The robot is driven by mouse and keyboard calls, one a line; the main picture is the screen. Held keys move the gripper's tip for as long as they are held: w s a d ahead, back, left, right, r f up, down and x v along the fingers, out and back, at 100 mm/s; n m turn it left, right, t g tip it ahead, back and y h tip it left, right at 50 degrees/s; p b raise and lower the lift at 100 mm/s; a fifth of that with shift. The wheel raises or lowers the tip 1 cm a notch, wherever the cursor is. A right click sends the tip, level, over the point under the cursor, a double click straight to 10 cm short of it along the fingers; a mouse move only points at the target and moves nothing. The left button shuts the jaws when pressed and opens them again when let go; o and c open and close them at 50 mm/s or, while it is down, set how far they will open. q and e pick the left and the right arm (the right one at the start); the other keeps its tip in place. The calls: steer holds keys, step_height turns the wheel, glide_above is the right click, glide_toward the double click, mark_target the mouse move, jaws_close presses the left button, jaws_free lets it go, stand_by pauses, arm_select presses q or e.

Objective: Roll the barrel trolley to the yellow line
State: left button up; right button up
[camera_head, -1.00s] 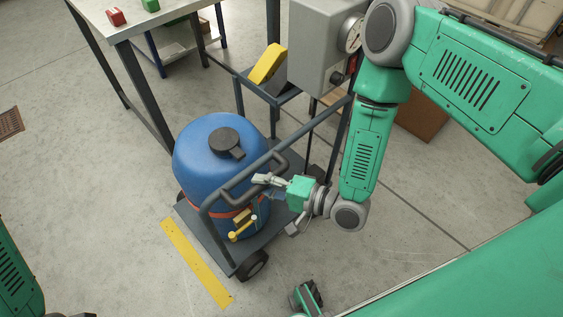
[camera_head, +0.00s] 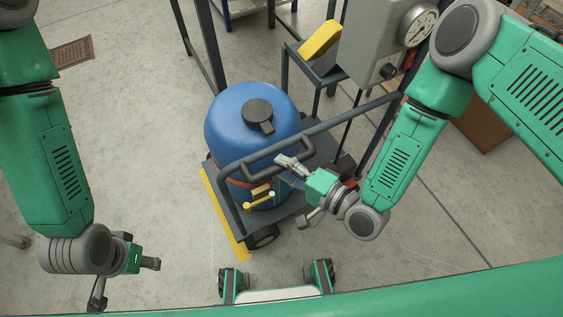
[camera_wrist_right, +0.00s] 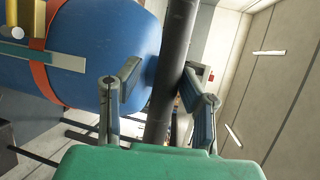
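The barrel trolley (camera_head: 283,216) is a dark grey flat platform with a tubular handle frame. It carries a blue barrel (camera_head: 235,120) with a black cap and a red strap, also seen in the right wrist view (camera_wrist_right: 90,40). The yellow line (camera_head: 222,213) runs on the floor right along the trolley's left edge. My right gripper (camera_head: 300,188) is at the trolley's handle; in the right wrist view its fingers (camera_wrist_right: 160,95) stand apart on either side of a dark bar (camera_wrist_right: 172,60), with a gap on the left. My left gripper (camera_head: 127,282) is open and empty at lower left.
A grey box with a gauge (camera_head: 385,40) and a stand holding a yellow object (camera_head: 320,40) are behind the trolley to the right. A brown box (camera_head: 483,122) lies further right. A floor drain (camera_head: 72,53) is at upper left. The floor left of the line is clear.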

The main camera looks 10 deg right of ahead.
steer(key=shift+w+d+r, duration=0.1)
steer(key=shift+d, duration=0.1)
steer(key=v, duration=1.2)
steer(key=shift+a, duration=0.1)
steer(key=s+d+f+n+g+h, duration=0.4)
steer(key=d+f+n+g+h, duration=0.1)
steer(key=f+n+g+h, duration=0.15)
steer(key=s+d+n+g+h, duration=0.4)
steer(key=s+d+h, duration=0.1)
steer(key=d, duration=0.5)
steer(key=shift+s+d+f, duration=0.15)
steer(key=shift+s+d, duration=0.1)
steer(key=shift+s, duration=0.15)
